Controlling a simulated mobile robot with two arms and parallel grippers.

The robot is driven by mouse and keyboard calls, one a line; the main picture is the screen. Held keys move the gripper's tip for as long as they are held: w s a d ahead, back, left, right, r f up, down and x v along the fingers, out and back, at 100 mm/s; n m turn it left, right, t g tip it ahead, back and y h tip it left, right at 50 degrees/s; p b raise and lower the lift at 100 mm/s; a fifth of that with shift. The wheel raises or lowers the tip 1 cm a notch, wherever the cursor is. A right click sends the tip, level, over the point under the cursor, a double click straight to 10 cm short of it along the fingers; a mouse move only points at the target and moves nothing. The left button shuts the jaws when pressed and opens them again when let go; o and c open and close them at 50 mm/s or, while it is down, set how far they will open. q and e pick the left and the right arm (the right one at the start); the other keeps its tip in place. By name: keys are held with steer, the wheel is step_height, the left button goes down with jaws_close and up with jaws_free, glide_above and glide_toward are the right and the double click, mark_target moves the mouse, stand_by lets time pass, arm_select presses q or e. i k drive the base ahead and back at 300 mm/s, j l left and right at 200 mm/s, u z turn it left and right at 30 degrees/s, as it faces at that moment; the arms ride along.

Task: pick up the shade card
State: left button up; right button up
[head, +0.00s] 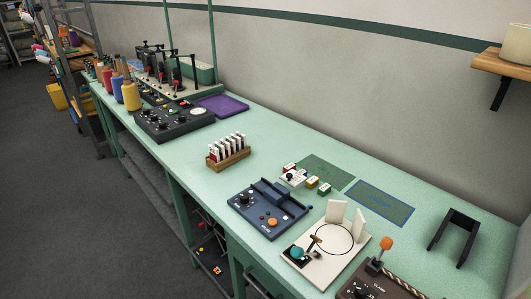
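I cannot tell for sure which thing is the shade card. A small wooden rack (229,160) stands near the middle of the green bench and holds several upright white pieces (228,145) with dark and red marks. They are too small to read. Further right, a green rectangle (325,172) and a blue-bordered green rectangle (380,203) lie flat on the bench. Neither of my grippers shows in the head view.
The green bench (285,147) runs diagonally. On it are thread cones (131,97), a black control panel (173,122), a purple tray (222,106), a blue device (268,208), small boxes (311,183), a white hoop board (327,252) and a black bracket (455,236). Bench around the rack is clear.

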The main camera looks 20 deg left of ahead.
mark_target(221, 150)
steer(key=i+j+z, duration=0.15)
steer(key=j+z, duration=0.15)
steer(key=j, duration=0.3)
steer(key=i+j+z, duration=0.1)
steer(key=j+z, duration=0.15)
steer(key=j, duration=0.35)
steer(key=j+z, duration=0.3)
steer(key=j, duration=0.35)
